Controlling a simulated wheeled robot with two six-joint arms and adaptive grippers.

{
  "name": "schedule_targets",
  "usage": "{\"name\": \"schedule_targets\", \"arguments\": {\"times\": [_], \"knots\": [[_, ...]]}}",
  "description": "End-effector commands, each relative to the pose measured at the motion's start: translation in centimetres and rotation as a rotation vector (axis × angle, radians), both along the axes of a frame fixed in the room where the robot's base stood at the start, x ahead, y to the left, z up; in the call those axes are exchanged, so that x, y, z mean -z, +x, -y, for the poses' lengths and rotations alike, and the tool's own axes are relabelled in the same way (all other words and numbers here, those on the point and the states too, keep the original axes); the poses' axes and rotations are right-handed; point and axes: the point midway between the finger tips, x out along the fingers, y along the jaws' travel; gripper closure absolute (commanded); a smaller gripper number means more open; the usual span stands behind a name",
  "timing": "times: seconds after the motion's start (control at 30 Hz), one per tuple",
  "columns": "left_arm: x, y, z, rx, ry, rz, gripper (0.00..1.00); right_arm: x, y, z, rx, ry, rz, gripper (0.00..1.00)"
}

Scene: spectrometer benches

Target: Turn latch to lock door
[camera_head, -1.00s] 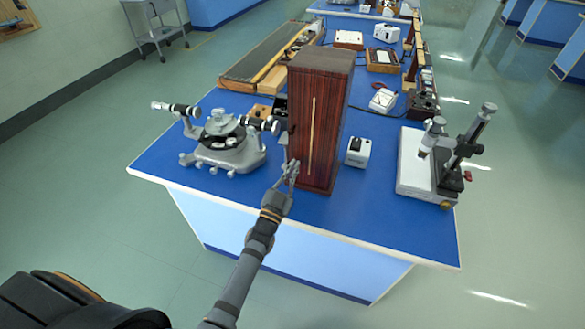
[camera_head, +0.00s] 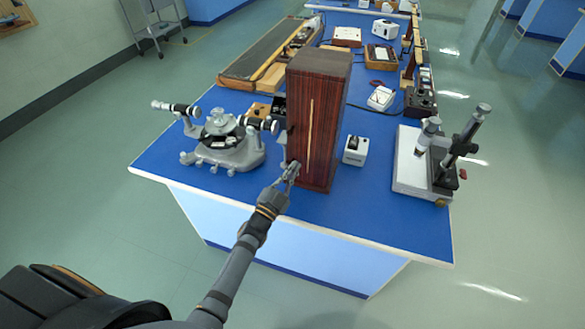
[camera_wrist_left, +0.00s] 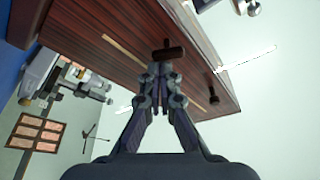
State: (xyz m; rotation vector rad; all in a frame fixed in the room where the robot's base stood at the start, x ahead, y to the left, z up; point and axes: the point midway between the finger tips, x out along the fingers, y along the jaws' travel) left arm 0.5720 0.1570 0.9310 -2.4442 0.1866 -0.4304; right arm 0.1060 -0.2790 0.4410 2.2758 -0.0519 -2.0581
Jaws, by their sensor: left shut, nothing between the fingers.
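A tall dark red-brown wooden cabinet (camera_head: 335,115) stands upright on the blue bench, with a pale vertical strip on its front. In the left wrist view, the cabinet (camera_wrist_left: 125,30) fills the top and lies tilted in the picture. A dark T-shaped latch (camera_wrist_left: 169,53) sticks out from its face. A small dark knob (camera_wrist_left: 214,98) is near its edge. My left gripper (camera_head: 293,167) is at the lower left edge of the cabinet front. Its fingers (camera_wrist_left: 160,70) are shut and empty, with their tips just by the latch; I cannot tell if they touch it. My right gripper is not in view.
A grey spectrometer (camera_head: 225,145) stands left of the cabinet. A small white box (camera_head: 355,150) is close to its right, and a microscope-like instrument (camera_head: 425,175) stands farther right. The bench front edge (camera_head: 235,203) lies under my left arm.

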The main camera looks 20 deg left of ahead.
Motion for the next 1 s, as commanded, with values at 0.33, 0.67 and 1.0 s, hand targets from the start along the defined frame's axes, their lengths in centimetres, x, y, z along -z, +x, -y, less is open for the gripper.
{"name": "schedule_targets", "arguments": {"times": [0.33, 0.67, 1.0], "knots": [[0.1, 0.0, 0.0, 0.0, 0.123, 0.003, 1.0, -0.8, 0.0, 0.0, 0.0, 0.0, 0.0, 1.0], [0.2, 0.0, 0.1, 0.0, 0.231, 0.008, 1.0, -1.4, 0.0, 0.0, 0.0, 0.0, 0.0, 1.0], [0.4, 0.0, 0.1, 0.0, 0.329, 0.01, 1.0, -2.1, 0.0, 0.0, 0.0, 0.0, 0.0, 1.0]]}}
